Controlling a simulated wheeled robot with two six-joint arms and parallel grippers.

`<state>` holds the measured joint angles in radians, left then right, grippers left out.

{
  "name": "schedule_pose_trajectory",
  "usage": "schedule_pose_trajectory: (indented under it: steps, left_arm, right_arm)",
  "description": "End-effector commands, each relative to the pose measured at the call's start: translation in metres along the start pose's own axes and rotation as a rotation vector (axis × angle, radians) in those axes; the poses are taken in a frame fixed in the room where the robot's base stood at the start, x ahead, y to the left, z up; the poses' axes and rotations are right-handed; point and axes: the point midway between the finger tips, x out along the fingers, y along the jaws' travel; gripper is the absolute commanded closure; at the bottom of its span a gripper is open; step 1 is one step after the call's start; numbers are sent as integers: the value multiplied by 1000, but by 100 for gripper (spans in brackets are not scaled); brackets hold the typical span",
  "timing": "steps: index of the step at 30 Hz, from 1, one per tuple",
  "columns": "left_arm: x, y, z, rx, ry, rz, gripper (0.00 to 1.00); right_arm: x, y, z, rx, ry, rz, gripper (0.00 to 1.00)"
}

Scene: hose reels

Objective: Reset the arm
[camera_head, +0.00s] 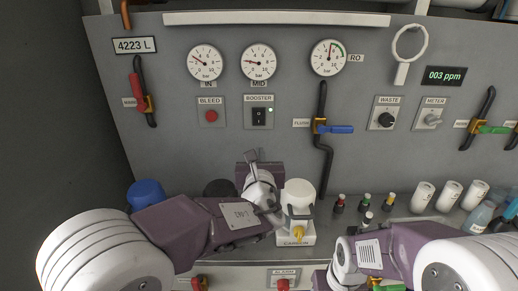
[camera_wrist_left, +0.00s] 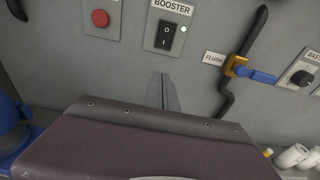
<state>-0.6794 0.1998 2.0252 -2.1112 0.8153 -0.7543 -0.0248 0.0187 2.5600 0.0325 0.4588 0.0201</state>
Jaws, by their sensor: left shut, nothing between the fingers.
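My left arm (camera_head: 200,222) reaches in from the left, folded low in front of the panel. Its gripper (camera_head: 252,156) points up toward the panel below the booster switch (camera_head: 259,117). In the left wrist view, the two grey fingers (camera_wrist_left: 162,92) lie together, shut and empty, apart from the switch (camera_wrist_left: 169,37). My right arm (camera_head: 385,250) is at the lower right of the head view. I cannot make out its gripper.
The grey panel (camera_head: 290,80) carries gauges, a red bleed button (camera_head: 211,116), a blue-handled flush valve (camera_head: 335,129) and a waste knob (camera_head: 386,120). A white carbon housing (camera_head: 299,196) stands close to my left wrist. White cylinders (camera_head: 449,196) and small bottles stand on the right shelf.

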Motion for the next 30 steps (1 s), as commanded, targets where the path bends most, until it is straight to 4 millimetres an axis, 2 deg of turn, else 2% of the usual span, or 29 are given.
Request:
schedule_pose_trajectory:
  steps: [11, 13, 14, 16, 17, 18, 20, 21, 23, 24, 26, 27, 29, 30]
  left_arm:
    - [-3, 1, -1, 1, 1, 2, 100]
    - [0, 12, 7, -2, 0, 24, 100]
    - [3, 22, 14, -7, -3, 45, 100]
    - [9, 62, 39, -23, -12, 122, 100]
    - [11, 87, 47, -32, -5, 171, 100]
    - [9, 124, 45, -70, 30, 255, 100]
    - [-3, 178, 28, -177, 112, 396, 100]
    - [-17, 210, 11, -275, 170, 496, 100]
    - [-45, 250, -19, -460, 255, 652, 100]
    - [-68, 271, -40, -606, 306, 765, 100]
    - [-109, 290, -75, -863, 366, 950, 100]
    - [-136, 293, -97, -1045, 391, 1074, 100]
    - [-173, 287, -126, -1320, 400, 1256, 100]
    - [-194, 276, -142, -1501, 389, 1375, 100]
  right_arm:
    - [0, 0, 0, 0, 0, 0, 41]
    - [-7, 0, -1, 0, 0, 0, 41]
    - [-12, 0, -1, 0, 0, 0, 41]
    - [-30, -1, -3, 0, 0, 0, 41]
    - [-39, -1, -4, 0, 0, 0, 41]
    - [-49, -1, -5, 0, 0, 0, 41]
    - [-61, -1, -6, 0, 0, 0, 41]
    - [-68, -1, -7, 0, 0, 0, 41]
    - [-79, -2, -8, 0, 0, 0, 41]
    - [-86, -2, -9, 0, 0, 0, 41]
    - [-96, -2, -10, 0, 0, 0, 41]
    - [-101, -2, -11, 0, 0, 0, 41]
    - [-107, -2, -11, 0, 0, 0, 41]
    - [-110, -2, -11, 0, 0, 0, 41]
